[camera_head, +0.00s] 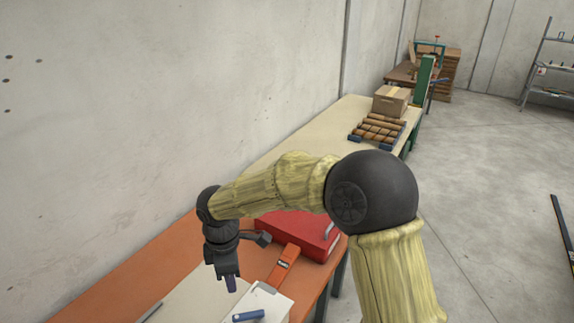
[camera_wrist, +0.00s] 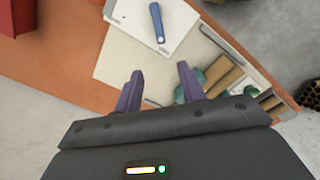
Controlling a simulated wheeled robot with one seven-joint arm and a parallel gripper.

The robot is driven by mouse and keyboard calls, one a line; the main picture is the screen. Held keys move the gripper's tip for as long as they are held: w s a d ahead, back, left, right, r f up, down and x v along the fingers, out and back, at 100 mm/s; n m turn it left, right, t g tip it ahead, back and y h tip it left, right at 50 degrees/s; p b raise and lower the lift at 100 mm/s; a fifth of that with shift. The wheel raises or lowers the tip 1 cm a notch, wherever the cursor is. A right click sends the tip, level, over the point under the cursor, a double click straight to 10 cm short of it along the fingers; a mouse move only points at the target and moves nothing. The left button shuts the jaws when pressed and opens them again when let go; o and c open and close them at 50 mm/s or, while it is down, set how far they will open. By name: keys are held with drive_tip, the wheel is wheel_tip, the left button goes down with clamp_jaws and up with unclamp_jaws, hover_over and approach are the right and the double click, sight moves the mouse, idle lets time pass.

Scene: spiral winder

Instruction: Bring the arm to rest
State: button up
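My arm, in a yellowish cover with dark joints, reaches out over the orange bench (camera_head: 140,275) in the head view. My gripper (camera_head: 231,284) hangs from its end, pointing down above the bench's light board. In the wrist view its two purple-tipped fingers (camera_wrist: 158,84) stand wide apart with nothing between them. Below the fingers are the pale board (camera_wrist: 125,62) and, beyond it, a white sheet-like block (camera_wrist: 178,22) with a blue-handled tool (camera_wrist: 157,22) lying on it. Exact height above the bench cannot be told.
A red case (camera_head: 300,232) and an orange tool (camera_head: 284,264) lie beside the gripper. Behind are a crate of brown rolls (camera_head: 378,131) and a cardboard box (camera_head: 391,100). A concrete wall (camera_head: 150,100) borders the bench at left; open floor (camera_head: 490,210) lies at right.

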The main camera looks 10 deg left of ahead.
drive_tip(key=w+d+m+t, duration=0.1)
drive_tip(key=w+d+m, duration=0.1)
drive_tip(key=d+m, duration=1.55)
drive_tip(key=s+d+m, duration=0.2)
drive_tip(key=s+d, duration=0.1)
drive_tip(key=d, duration=0.6)
drive_tip(key=s+d+m+t, duration=0.1)
drive_tip(key=s+d+m, duration=0.2)
drive_tip(key=d, duration=0.7)
drive_tip(key=shift+s+d+r+t, duration=0.2)
drive_tip(key=shift+s+r+t, duration=0.1)
drive_tip(key=shift+s+r, duration=0.15)
drive_tip(key=shift+c, duration=0.4)
drive_tip(key=shift+w, duration=0.15)
